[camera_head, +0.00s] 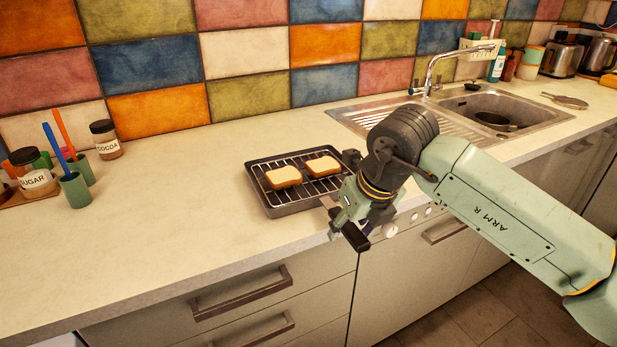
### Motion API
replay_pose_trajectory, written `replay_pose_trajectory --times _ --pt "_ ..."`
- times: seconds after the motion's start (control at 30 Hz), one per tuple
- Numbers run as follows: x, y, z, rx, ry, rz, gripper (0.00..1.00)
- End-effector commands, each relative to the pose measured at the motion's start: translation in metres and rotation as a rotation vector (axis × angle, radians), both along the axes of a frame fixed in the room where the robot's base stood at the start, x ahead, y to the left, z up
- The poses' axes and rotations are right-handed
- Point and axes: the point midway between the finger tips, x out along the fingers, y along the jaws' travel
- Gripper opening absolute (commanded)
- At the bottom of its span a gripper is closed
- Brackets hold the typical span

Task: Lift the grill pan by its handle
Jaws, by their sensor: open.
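The grill pan (285,208) is a dark, shallow rectangular pan with a wire rack, lying flat on the counter near its front edge. Two slices of bread, a left slice (283,177) and a right slice (323,166), lie on the rack. My gripper (349,234) is open and points downward at the counter's front edge, just right of the pan's near right corner. My wrist and gripper cover the pan's right side. I cannot make out the handle, and I cannot tell whether the gripper touches the pan.
A sink (515,108) with a tap (437,70) lies to the right. A cocoa jar (105,139), a sugar jar (34,175) and green cups (75,190) stand at the left. The counter (175,205) left of the pan is clear. Drawer handles (242,293) protrude below the counter.

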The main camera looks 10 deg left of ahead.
Motion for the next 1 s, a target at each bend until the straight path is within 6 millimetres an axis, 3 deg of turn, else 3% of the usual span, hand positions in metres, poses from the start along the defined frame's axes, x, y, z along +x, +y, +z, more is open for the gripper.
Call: replay_pose_trajectory --times 0.33,1.0 --pt "0.0033 0.0025 -0.0107 0.001 -0.001 0.000 0.48" --pt "0.0031 0.0024 -0.0102 0.001 -0.001 0.000 0.04"
